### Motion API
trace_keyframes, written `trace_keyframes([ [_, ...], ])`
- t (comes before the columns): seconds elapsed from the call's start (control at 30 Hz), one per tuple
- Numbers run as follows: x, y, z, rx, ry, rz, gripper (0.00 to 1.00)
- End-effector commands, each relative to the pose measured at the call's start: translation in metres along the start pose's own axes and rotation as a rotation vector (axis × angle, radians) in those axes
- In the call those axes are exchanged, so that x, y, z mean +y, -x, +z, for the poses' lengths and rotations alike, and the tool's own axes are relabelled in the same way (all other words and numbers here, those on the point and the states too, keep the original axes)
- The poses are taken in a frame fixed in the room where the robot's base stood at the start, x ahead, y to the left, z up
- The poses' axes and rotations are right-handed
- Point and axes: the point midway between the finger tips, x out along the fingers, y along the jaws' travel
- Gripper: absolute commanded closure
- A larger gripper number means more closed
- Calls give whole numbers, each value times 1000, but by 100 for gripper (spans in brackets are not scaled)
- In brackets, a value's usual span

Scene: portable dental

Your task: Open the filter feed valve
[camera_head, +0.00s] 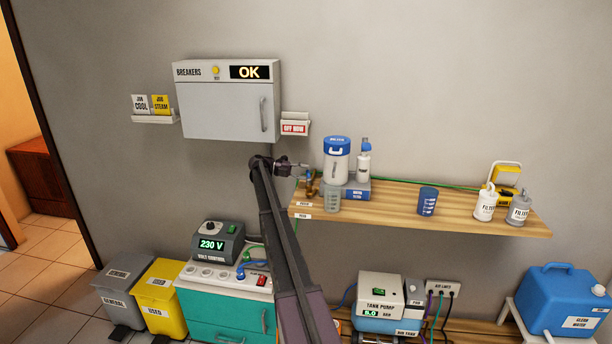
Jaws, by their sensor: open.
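A small brass-coloured valve (311,189) sits at the left end of the wooden shelf, beside a grey-green cup (331,197). A small blue part shows near its top. Which way its handle is turned is too small to tell. My gripper (304,170) is open, pointing right, just above the valve and left of the white canister. Whether its fingertips touch the valve, I cannot tell. The gripper hides part of the wall behind it.
On the wooden shelf (390,203) stand a white canister with blue lid (336,160), a bottle (363,161), a blue cup (427,202) and two filter bottles. A breaker box (222,113) hangs at upper left. The tank pump (381,291) is below.

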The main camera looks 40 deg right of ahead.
Motion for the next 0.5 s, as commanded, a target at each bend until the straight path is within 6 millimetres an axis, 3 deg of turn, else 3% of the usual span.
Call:
trace_keyframes([
  [0.27,-17,30,-4,-286,-23,-119,44],
  [0.5,-39,80,-9,-644,-13,-281,44],
])
